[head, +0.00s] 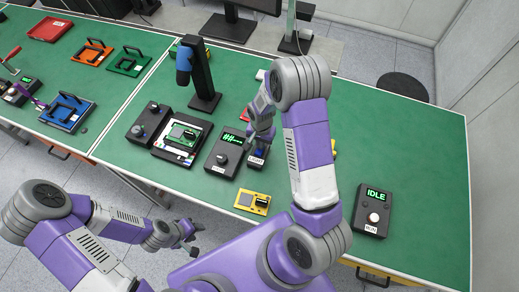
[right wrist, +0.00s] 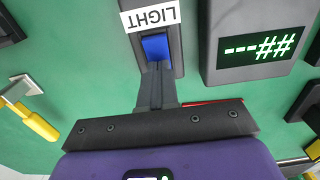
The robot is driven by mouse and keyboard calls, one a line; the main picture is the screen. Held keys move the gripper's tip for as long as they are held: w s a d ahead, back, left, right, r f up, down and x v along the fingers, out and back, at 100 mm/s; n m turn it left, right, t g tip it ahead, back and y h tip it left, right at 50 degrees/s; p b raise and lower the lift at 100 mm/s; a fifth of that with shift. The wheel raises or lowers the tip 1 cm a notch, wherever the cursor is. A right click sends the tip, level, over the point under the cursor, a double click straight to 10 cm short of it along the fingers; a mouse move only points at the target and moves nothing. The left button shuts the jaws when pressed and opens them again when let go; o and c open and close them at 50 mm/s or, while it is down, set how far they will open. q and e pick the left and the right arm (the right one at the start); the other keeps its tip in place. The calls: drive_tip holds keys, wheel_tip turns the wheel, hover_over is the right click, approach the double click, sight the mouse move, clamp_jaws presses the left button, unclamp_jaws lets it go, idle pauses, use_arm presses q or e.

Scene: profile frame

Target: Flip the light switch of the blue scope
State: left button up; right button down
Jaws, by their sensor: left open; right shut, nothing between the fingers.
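The blue scope (head: 183,64) is a blue tube on a black stand at the back of the green bench. A dark box labelled LIGHT (head: 257,160) sits in front of it, partly covered by my right gripper (head: 259,140). In the right wrist view, its blue rocker switch (right wrist: 155,46) shows beside the LIGHT label (right wrist: 150,15). My right gripper is shut and empty, its fingertips (right wrist: 154,68) at the rocker's near edge; I cannot tell whether they touch. My left gripper (head: 190,238) is open and empty, off the bench's front edge.
A display box (head: 224,152) stands left of the LIGHT box, beside a green circuit board (head: 184,134). A yellow board (head: 252,202) lies in front. An IDLE box with a RUN button (head: 373,210) stands at right, with bare bench around it.

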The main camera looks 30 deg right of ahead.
wheel_tip(320, 180, up, 7)
drive_tip(key=p, duration=0.4)
drive_tip(key=shift+p, duration=0.4)
drive_tip(key=shift+s+f, duration=0.1)
idle(0.4)
